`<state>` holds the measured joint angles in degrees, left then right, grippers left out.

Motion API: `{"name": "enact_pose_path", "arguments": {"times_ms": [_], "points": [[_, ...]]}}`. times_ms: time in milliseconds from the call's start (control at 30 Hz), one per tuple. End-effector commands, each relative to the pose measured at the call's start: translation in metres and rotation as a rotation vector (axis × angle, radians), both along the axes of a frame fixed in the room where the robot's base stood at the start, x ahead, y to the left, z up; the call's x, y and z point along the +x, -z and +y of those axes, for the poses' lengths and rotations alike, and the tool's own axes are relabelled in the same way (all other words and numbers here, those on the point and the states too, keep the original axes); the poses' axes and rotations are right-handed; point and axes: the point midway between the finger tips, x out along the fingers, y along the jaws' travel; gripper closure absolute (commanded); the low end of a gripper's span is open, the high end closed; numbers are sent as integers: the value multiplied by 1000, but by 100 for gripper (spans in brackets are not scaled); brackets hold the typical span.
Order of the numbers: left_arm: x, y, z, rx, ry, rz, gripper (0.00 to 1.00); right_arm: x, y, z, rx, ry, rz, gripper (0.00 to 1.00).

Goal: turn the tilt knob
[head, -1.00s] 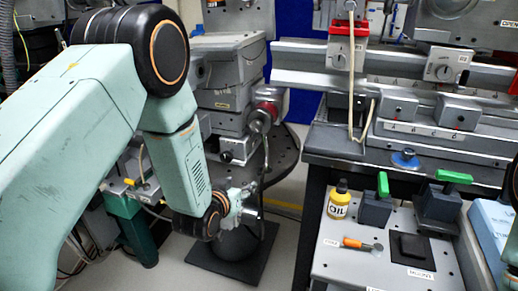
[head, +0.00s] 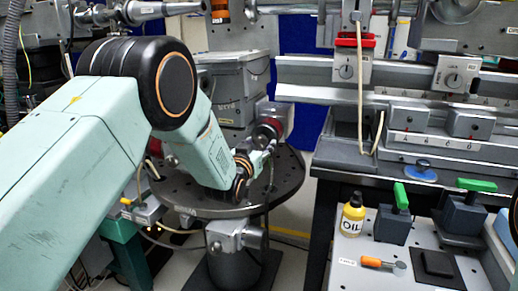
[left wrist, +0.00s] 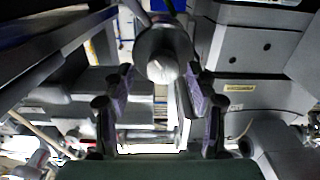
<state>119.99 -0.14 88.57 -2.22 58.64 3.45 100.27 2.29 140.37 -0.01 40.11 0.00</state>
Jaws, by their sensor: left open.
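The tilt knob (head: 268,127), a grey cylinder with a red ring, sticks out from the front of the grey stage stack. My left gripper (head: 264,156) is just below it in the head view, partly hidden by my own wrist. In the left wrist view the rounded grey end of what looks like the knob (left wrist: 163,62) is at top centre. The open left gripper (left wrist: 160,82) shows there with its purple-padded fingers to either side of and below that end. I cannot tell whether they touch it. My right gripper is not in view.
The round dark table (head: 285,180) with holes lies under the stages. To the right, a grey bench top (head: 350,255) holds an oil bottle (head: 352,215), an orange-handled tool (head: 378,263) and green-handled blocks (head: 400,198). A hanging cable (head: 361,95) crosses the rail.

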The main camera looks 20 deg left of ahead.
Motion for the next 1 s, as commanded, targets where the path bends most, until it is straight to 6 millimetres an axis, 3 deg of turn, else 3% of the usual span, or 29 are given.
{"name": "enact_pose_path", "arguments": {"times_ms": [433,1000], "points": [[9,0,3,-1,-1,0,43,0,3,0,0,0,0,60],[8,-1,3,-1,-1,0,92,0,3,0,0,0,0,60]]}}
